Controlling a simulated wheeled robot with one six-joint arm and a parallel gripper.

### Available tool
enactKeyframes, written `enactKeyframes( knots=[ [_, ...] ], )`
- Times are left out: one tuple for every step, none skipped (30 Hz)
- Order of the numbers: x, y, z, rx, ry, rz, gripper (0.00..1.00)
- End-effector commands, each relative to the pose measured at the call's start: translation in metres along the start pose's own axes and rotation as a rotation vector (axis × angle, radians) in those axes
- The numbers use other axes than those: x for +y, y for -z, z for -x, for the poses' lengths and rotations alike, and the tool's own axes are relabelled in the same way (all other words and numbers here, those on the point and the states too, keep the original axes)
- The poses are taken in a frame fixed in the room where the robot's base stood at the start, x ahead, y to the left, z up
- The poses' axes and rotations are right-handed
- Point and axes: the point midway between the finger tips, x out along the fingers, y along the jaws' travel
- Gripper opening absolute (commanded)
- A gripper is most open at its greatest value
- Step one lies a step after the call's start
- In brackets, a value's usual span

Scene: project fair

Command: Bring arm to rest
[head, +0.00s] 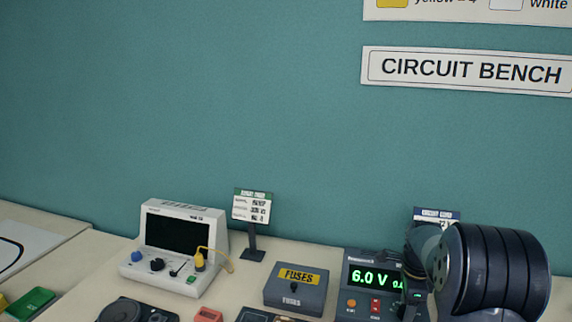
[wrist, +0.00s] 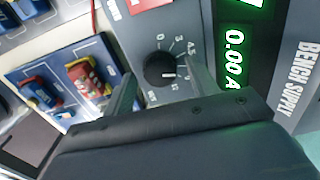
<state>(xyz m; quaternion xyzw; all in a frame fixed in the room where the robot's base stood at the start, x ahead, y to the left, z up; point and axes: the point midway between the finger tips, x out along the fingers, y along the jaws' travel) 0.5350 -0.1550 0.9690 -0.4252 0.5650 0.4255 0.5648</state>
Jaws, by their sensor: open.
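My arm (head: 490,270) shows at the lower right of the head view, in front of the right side of the bench supply (head: 362,278). The gripper itself is not visible there. In the wrist view my gripper (wrist: 160,85) is open, with one finger on each side of the black dial knob (wrist: 160,70) on the bench supply's grey front panel (wrist: 140,30). Nothing is held between the fingers. I cannot tell whether either finger touches the knob. The supply's green display reads 6.0 V in the head view and 0.00 A in the wrist view.
A grey fuses box (head: 297,290) stands left of the supply. Farther left are a small sign (head: 251,208) on a post and a white instrument (head: 180,245) with a dark screen. A blue board (wrist: 65,85) with components lies beside the supply. The teal wall (head: 200,100) stands behind.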

Motion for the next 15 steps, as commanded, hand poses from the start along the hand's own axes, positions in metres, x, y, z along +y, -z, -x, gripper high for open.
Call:
enactKeyframes(
  knots=[
    [0.0006, -0.0001, -0.0045, 0.000, -0.002, 0.000, 0.55],
    [0.0005, -0.0001, -0.0064, 0.000, -0.001, 0.000, 0.55],
    [0.0000, 0.0000, -0.0056, 0.000, 0.001, 0.010, 0.55],
    [0.0000, 0.0000, -0.0053, 0.000, 0.001, 0.016, 0.55],
    [0.0000, 0.0000, -0.0053, 0.000, 0.001, 0.019, 0.55],
    [0.0001, 0.0000, -0.0052, 0.000, 0.001, 0.023, 0.55],
    [0.0001, 0.0000, -0.0052, 0.000, 0.001, 0.025, 0.55],
    [0.0001, 0.0000, -0.0051, 0.000, 0.001, 0.026, 0.55],
    [0.0001, 0.0000, -0.0051, 0.000, 0.001, 0.027, 0.55],
    [0.0001, 0.0000, -0.0050, 0.000, 0.001, 0.027, 0.55],
    [0.0001, 0.0000, -0.0050, 0.000, 0.001, 0.027, 0.55],
    [0.0001, 0.0000, -0.0049, 0.000, 0.001, 0.027, 0.55],
    [0.0001, 0.0000, -0.0049, 0.000, 0.001, 0.027, 0.55],
    [0.0001, 0.0000, -0.0049, 0.000, 0.001, 0.026, 0.55],
    [0.0000, 0.0000, -0.0046, 0.000, 0.001, 0.026, 0.55]
  ],
)
